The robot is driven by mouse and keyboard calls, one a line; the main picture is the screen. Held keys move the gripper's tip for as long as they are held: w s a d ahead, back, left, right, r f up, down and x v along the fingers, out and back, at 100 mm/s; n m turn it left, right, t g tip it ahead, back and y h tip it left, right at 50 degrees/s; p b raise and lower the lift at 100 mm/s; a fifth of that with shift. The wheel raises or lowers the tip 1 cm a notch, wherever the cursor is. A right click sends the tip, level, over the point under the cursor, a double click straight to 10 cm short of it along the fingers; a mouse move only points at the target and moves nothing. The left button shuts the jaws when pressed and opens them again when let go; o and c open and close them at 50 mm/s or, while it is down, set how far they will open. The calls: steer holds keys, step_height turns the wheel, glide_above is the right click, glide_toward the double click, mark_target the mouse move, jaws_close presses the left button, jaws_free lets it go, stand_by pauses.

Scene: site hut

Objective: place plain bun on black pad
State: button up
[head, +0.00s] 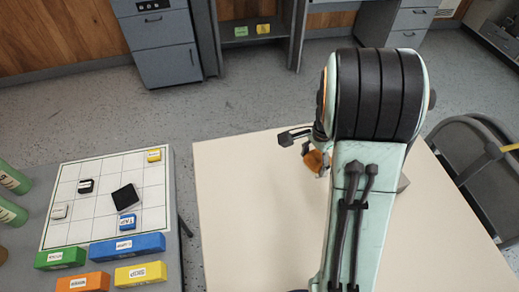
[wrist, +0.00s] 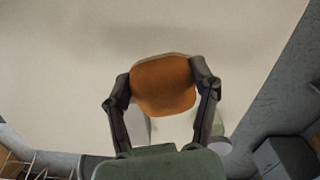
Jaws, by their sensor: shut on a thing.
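The plain bun (head: 314,160), orange-brown and rounded, is between the fingers of my gripper (head: 318,158), above the cream table. In the wrist view my gripper (wrist: 163,88) is shut on the bun (wrist: 163,86), with one finger at each side. The black pad (head: 125,197) is a small dark square lying tilted on the white grid board, left of the table. The bun is well to the right of the pad. My arm hides part of the gripper in the head view.
The grid board (head: 108,165) also holds a small black block (head: 86,186), a white one (head: 60,212), a yellow one (head: 154,155) and a blue one (head: 127,222). Several coloured labelled blocks line its front. A gap separates its grey table from the cream table (head: 240,220).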

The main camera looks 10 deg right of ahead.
steer(key=w+a+r+n, duration=0.15)
steer(key=a+n, duration=0.25)
steer(key=a, duration=0.7)
steer(key=w+a+n, duration=0.3)
steer(key=a+n, duration=0.1)
steer(key=a, duration=0.7)
steer(key=s+a+n, duration=0.3)
steer(key=s+a, duration=0.2)
steer(key=a, duration=0.4)
steer(key=s+a+n, duration=0.3)
steer(key=s+a, duration=0.1)
steer(key=a, duration=0.5)
glide_toward(126, 197)
steer(key=s+f, duration=0.1)
steer(key=s, duration=0.2)
steer(key=s+f, duration=0.1)
steer(key=shift+s+d+f, duration=0.25)
steer(key=shift+s+f, duration=0.05)
steer(key=shift+s, duration=0.1)
steer(key=shift+w+a+f, duration=0.4)
steer(key=shift+a+f, duration=0.05)
steer(key=shift+f, duration=0.15)
steer(key=shift+w+a+f, duration=0.1)
steer(key=shift+f, duration=1.6)
